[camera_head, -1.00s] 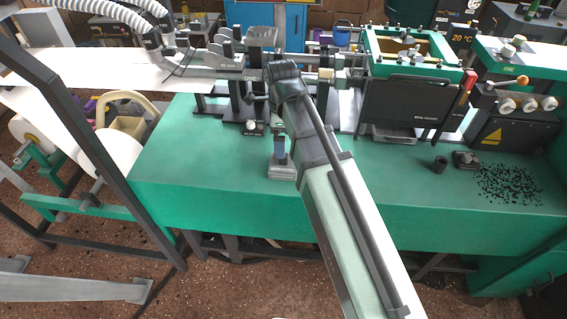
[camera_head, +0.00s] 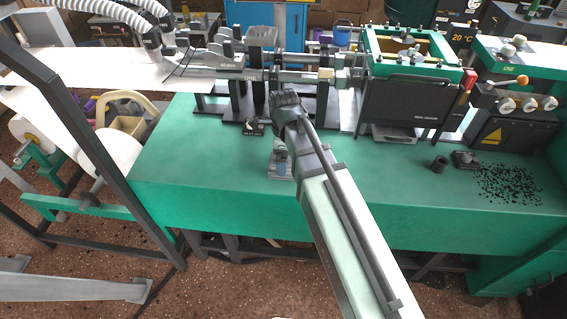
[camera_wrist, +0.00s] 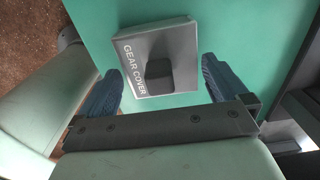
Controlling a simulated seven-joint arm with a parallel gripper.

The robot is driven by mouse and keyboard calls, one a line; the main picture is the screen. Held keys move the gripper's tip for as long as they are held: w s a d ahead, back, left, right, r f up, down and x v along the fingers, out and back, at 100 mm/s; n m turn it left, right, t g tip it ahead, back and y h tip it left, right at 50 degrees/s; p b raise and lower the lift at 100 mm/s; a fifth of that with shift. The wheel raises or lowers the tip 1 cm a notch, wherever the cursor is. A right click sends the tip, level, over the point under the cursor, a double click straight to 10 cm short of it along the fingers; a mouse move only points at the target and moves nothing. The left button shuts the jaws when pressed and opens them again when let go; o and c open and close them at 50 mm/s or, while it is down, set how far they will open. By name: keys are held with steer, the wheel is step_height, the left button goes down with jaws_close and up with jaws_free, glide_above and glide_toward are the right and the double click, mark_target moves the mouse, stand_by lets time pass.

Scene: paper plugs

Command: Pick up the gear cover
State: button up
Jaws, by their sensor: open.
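The gear cover (camera_wrist: 175,42) is a grey square plate with white "GEAR COVER" lettering along one edge and a dark block-shaped knob (camera_wrist: 159,72) on top. It lies on the green bench top, and in the head view it shows as a small grey piece (camera_head: 279,176) below my gripper (camera_head: 281,156). In the wrist view my gripper (camera_wrist: 158,76) is open, with one blue finger on each side of the knob and a gap between them. The fingers are apart from the knob. I cannot tell the exact height of the fingertips over the plate.
The green bench (camera_head: 210,170) is clear left of the cover. A machine with rods and black brackets (camera_head: 240,100) stands behind it. A black metal housing (camera_head: 405,105), a small dark cylinder (camera_head: 439,164) and scattered black bits (camera_head: 508,186) are to the right.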

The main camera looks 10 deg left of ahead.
steer(key=shift+f, duration=0.6)
steer(key=shift+c, duration=0.4)
steer(key=c, duration=0.7)
steer(key=shift+r, duration=0.15)
